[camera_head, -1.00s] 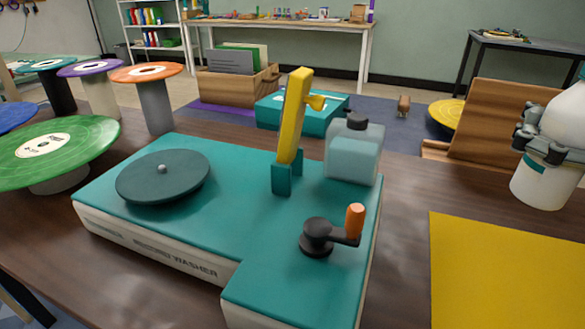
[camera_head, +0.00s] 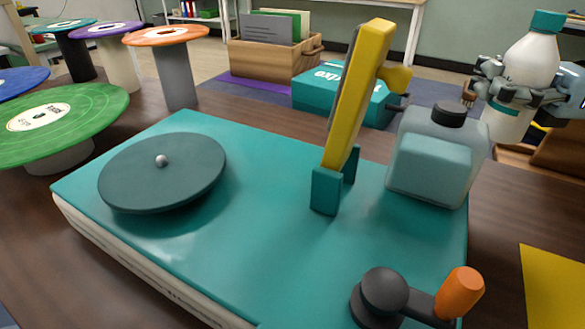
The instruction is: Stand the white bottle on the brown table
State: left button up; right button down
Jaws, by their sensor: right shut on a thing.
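The white bottle (camera_head: 531,62) with a teal cap is at the upper right, held nearly upright with a slight tilt. My right gripper (camera_head: 515,95) is shut on its middle; the fingers wrap the bottle from the side. The brown table (camera_head: 25,235) spreads under the teal record washer (camera_head: 270,240). My left gripper is not in view.
The washer fills the middle, with a turntable (camera_head: 162,170), a yellow arm (camera_head: 362,90), a clear bottle (camera_head: 440,155) and an orange-handled crank (camera_head: 458,292). Record stands (camera_head: 60,120) crowd the left. A yellow mat (camera_head: 555,285) lies at right. A wooden crate (camera_head: 265,60) stands behind.

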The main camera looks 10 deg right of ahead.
notch_tip(320, 180, down, 9)
jog(key=b, duration=0.3)
jog(key=shift+s+d+f+b, duration=0.1)
jog(key=shift+f+b, duration=0.05)
jog(key=shift+b, duration=0.25)
jog(key=shift+f, duration=0.3)
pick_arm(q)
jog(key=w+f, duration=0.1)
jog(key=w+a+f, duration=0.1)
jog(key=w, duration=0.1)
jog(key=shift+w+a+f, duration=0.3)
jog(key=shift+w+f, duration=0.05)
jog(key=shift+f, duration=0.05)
pick_arm(e)
jog(key=c, duration=0.7)
grip_release()
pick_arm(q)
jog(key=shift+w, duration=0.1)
